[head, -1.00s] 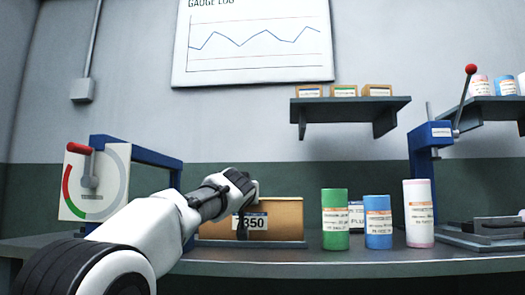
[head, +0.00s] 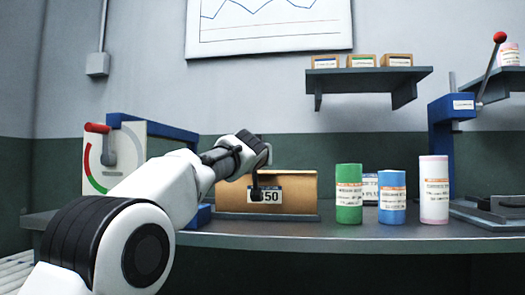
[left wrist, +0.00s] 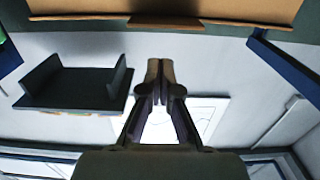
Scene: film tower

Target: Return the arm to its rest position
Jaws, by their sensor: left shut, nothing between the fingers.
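My left arm comes in from the lower left in the head view. Its gripper (head: 259,165) is in front of the wooden box with the number label (head: 300,190), over the bench. In the left wrist view the left gripper (left wrist: 160,72) has its two fingers together, with nothing between them. The wrist view is upside down, with the wall and a shelf behind the fingers. My right gripper is in neither view.
A green canister (head: 348,195), a blue canister (head: 392,200) and a pink-white canister (head: 434,190) stand right of the box on the bench (head: 330,236). A gauge with a red-knobbed lever (head: 112,160) is at left, a blue press (head: 452,108) at right. A shelf (head: 370,78) holds small boxes.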

